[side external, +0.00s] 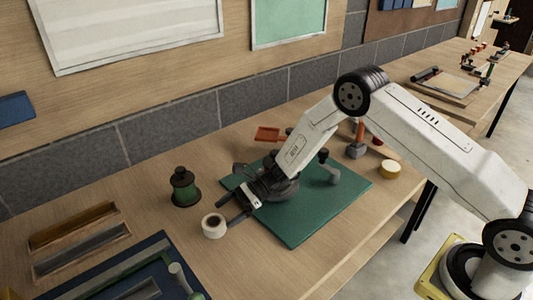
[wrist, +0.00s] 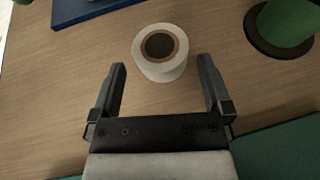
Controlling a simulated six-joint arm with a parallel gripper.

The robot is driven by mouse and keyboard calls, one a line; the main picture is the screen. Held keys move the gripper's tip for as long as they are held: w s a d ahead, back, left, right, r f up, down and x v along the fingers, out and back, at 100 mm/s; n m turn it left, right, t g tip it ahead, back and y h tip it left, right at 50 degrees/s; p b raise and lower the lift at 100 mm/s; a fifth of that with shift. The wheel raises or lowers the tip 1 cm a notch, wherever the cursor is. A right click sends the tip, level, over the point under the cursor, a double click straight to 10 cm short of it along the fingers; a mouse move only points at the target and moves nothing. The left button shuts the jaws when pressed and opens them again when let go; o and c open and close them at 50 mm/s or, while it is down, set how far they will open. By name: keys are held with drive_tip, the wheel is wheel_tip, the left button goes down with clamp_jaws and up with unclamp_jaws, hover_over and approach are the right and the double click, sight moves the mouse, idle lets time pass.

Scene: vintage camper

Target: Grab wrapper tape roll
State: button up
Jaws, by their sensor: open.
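The wrapper tape roll (side external: 214,226) is a white roll with a brown core, lying flat on the wooden table just left of the green mat. In the wrist view the tape roll (wrist: 160,66) sits ahead of the fingertips, roughly centred between them. My gripper (side external: 231,206) is open and empty, reaching down over the mat's left edge with its fingers towards the roll. In the wrist view my gripper (wrist: 162,75) has its two dark fingers spread wide, apart from the roll.
A dark green spool (side external: 184,187) stands behind the roll; it also shows in the wrist view (wrist: 285,25). Wooden trays (side external: 75,240) and a blue board (side external: 120,268) lie to the left. Tools lie on the green mat (side external: 300,229). A yellow-rimmed roll (side external: 390,170) stands right of it.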

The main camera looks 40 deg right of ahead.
sight(213, 222)
drive_tip(key=shift+x, duration=2.6)
drive_tip(key=shift+c, duration=0.2)
drive_tip(key=c, duration=1)
drive_tip(key=shift+o, duration=0.2)
drive_tip(key=shift+r, duration=0.1)
